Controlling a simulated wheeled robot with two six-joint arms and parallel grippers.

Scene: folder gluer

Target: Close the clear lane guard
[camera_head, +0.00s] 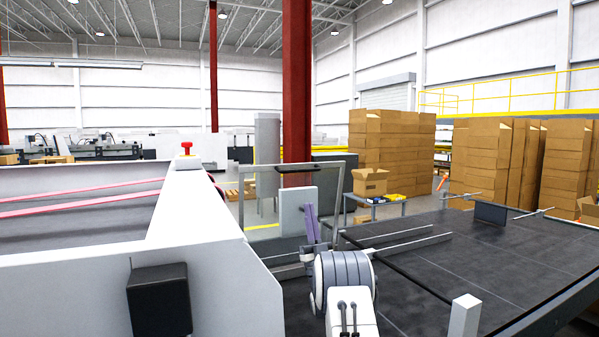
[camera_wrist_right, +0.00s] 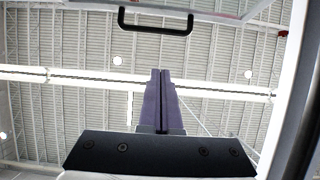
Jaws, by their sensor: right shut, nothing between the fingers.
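The clear lane guard (camera_head: 241,192) stands raised, a grey-framed see-through panel at the end of the white machine body. Its black handle (camera_head: 297,171) is at the top bar. In the right wrist view the handle (camera_wrist_right: 155,29) hangs from the frame edge at the top of the picture, and the see-through panel is hard to make out. My right gripper (camera_head: 311,225) is shut and empty, its purple fingers pointing up below the handle. In the right wrist view the fingertips (camera_wrist_right: 160,72) are together and apart from the handle. My left gripper is not in view.
The white machine side wall (camera_head: 210,262) with a red button (camera_head: 186,147) is at the left. A dark conveyor table (camera_head: 480,255) with rods extends right. A side table (camera_head: 385,208) with an open carton (camera_head: 370,183) and stacked boxes (camera_head: 392,145) stand behind.

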